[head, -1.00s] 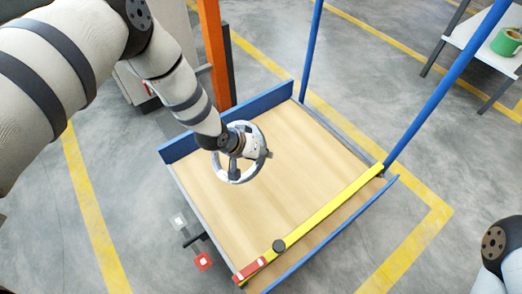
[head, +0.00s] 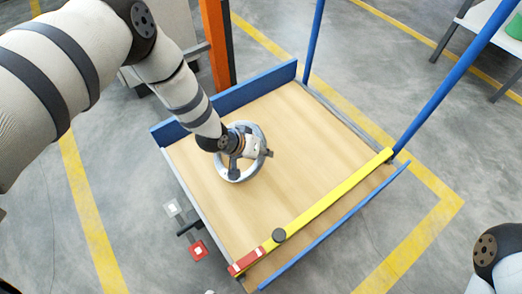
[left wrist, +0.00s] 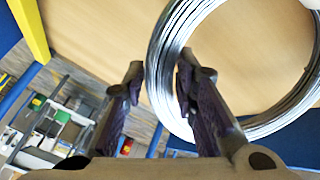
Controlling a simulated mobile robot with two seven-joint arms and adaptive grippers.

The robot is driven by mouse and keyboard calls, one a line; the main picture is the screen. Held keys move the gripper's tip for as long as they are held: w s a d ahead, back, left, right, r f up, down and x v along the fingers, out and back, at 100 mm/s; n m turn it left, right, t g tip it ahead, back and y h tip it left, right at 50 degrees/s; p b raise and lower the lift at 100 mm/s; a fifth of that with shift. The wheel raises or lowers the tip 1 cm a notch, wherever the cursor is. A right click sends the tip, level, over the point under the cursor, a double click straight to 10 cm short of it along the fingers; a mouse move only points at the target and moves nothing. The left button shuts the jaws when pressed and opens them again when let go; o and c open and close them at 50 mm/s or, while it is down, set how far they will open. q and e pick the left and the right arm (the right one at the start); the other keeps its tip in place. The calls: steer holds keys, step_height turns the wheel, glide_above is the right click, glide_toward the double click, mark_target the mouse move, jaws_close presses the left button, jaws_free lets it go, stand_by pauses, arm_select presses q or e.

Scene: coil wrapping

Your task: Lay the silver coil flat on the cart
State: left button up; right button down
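The silver coil (head: 259,165) is a ring of wire over the wooden deck of the cart (head: 300,130), left of its middle. In the head view it looks close to level; I cannot tell whether it touches the deck. My left gripper (head: 262,153) reaches it from the upper left. My right gripper is out of view; only part of my right arm shows at the lower right.
A yellow bar (head: 325,203) with a red end crosses the cart's near side. Blue posts (head: 445,83) rise at the right, and a low blue board (head: 230,100) edges the far left. An orange post (head: 215,45) stands behind. The deck around the coil is clear.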

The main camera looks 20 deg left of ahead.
arm_select(q)
steer(key=shift+o, duration=1.2)
steer(key=shift+s, duration=0.1)
steer(key=v, duration=1.2)
